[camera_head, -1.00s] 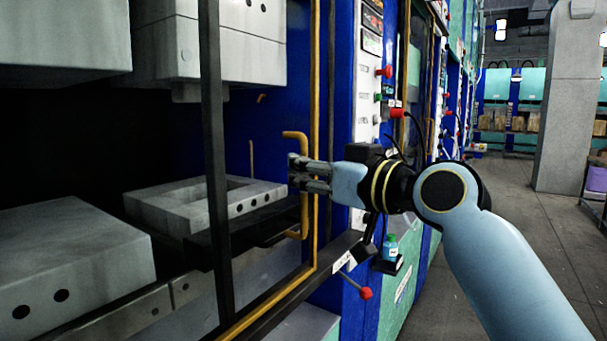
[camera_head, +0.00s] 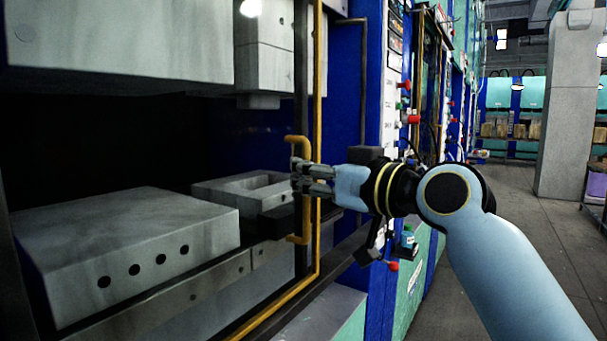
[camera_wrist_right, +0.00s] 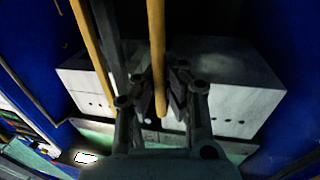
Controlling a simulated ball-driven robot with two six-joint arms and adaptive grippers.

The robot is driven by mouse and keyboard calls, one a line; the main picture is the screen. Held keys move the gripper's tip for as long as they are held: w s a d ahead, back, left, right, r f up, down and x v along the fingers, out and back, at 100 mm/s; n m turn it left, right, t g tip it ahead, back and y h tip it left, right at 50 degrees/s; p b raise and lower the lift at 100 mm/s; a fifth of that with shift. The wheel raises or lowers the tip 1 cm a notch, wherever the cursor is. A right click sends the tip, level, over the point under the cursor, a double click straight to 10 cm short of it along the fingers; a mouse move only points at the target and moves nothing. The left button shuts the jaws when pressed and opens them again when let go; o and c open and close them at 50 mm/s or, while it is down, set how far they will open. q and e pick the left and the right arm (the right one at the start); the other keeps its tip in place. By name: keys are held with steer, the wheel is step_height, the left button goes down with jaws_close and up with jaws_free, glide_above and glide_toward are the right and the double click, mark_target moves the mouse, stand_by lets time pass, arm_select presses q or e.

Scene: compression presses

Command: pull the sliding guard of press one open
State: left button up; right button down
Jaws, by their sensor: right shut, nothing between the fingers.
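The sliding guard of press one has a yellow frame (camera_head: 318,80), an upright bar with a lower rail running to the front left. A yellow bracket handle (camera_head: 305,150) is fixed to it. My right gripper (camera_head: 297,178) is at the middle of the handle, hiding part of it. Its fingers are shut with nothing gripped. In the right wrist view a yellow bar (camera_wrist_right: 156,40) runs down to between the fingers (camera_wrist_right: 158,92); I cannot tell whether they touch it. The left gripper is not in view.
Grey press blocks (camera_head: 130,250) lie in the dark press opening at left, with upper blocks (camera_head: 120,40) above. The aisle floor (camera_head: 510,220) at right is clear.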

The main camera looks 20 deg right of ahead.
steer(key=c, duration=1.4)
jaws_free()
steer(key=shift+s+d, duration=0.1)
steer(key=shift+d, duration=0.05)
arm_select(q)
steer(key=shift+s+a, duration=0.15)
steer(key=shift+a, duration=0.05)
arm_select(e)
steer(key=v, duration=1.2)
